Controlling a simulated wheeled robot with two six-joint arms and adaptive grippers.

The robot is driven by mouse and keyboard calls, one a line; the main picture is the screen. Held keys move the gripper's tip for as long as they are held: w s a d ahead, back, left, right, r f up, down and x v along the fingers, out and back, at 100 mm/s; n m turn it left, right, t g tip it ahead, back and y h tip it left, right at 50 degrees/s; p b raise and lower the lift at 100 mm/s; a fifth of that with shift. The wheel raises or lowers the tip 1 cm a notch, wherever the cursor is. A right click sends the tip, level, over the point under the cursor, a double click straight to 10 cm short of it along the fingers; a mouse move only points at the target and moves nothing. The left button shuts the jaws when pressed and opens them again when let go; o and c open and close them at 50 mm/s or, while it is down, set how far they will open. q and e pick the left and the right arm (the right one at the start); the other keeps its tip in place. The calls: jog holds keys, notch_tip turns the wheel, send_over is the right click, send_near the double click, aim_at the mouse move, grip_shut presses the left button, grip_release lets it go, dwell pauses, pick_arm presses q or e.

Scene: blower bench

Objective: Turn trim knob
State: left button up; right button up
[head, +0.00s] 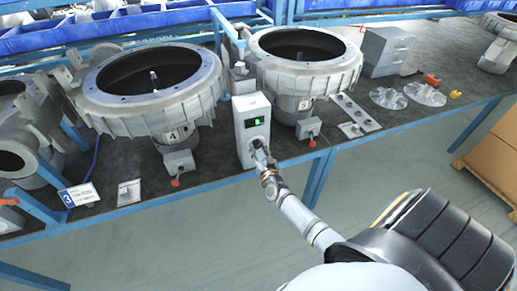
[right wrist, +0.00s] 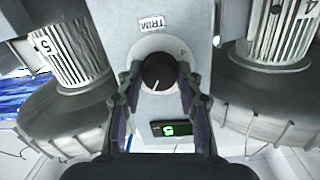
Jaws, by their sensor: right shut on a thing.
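The trim knob (right wrist: 158,72) is a round black knob with a white pointer line, set on a white dial plate (right wrist: 181,47) under a TRIM label (right wrist: 152,24). It is on the front of a grey control box (head: 246,104) with a small green-lit display (head: 258,121). The display also shows below the knob in the right wrist view (right wrist: 171,129). My right gripper (head: 260,148) is at the box front, its two fingers on either side of the knob and shut on it. In the head view the gripper mostly hides the knob. My left gripper is not in view.
Large grey blower housings (head: 92,106) (head: 270,80) stand on both sides of the box on a dark bench (head: 208,158). Small boxes with red knobs (head: 179,162) (head: 309,128) sit near the front edge. A blue frame post (head: 318,178) stands below right. Floor is open in front.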

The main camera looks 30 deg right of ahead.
jog(key=shift+m, duration=0.6)
jog(key=o, duration=1.2)
jog(key=v, duration=1.2)
